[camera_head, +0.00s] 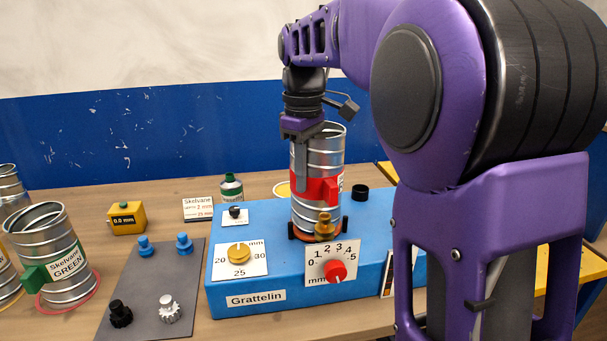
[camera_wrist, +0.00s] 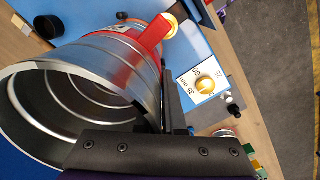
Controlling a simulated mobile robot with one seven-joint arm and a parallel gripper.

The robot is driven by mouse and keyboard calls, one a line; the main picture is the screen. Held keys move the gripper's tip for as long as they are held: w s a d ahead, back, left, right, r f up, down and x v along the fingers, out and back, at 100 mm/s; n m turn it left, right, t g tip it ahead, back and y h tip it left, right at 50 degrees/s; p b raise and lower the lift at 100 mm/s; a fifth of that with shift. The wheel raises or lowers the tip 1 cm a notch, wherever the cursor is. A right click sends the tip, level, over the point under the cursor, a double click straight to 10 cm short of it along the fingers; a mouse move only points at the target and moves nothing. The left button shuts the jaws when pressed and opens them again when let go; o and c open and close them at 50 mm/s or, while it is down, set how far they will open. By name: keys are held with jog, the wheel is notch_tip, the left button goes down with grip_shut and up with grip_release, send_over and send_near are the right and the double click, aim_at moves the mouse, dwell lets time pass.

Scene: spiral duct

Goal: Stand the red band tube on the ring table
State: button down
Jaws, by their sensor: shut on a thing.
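The red band tube (camera_head: 318,215), a ribbed metal cylinder with a red band and red block, is upright over the blue Grattelin box (camera_head: 230,285). Its lower end is at an orange-brown ring (camera_head: 293,236) between black brackets, likely the ring table; whether it rests there or hovers I cannot tell. My gripper (camera_head: 300,185) comes from above and is shut on the tube's wall at the upper left. In the wrist view the tube (camera_wrist: 95,55) shows its open mouth, with a dark finger (camera_wrist: 172,100) against its side.
A brass knob (camera_head: 239,253) and a red dial (camera_head: 335,271) are on the box. A green-tagged tube (camera_head: 52,255) stands at left, near a grey plate (camera_head: 150,295) with several knobs.

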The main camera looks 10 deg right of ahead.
jog(key=shift+f+b, duration=0.4)
jog(key=shift+f, duration=0.35)
jog(key=c, duration=0.9)
grip_release()
jog(key=shift+c, duration=0.2)
notch_tip(320, 180, up, 18)
jog(key=p, duration=0.5)
jog(key=shift+f, duration=0.25)
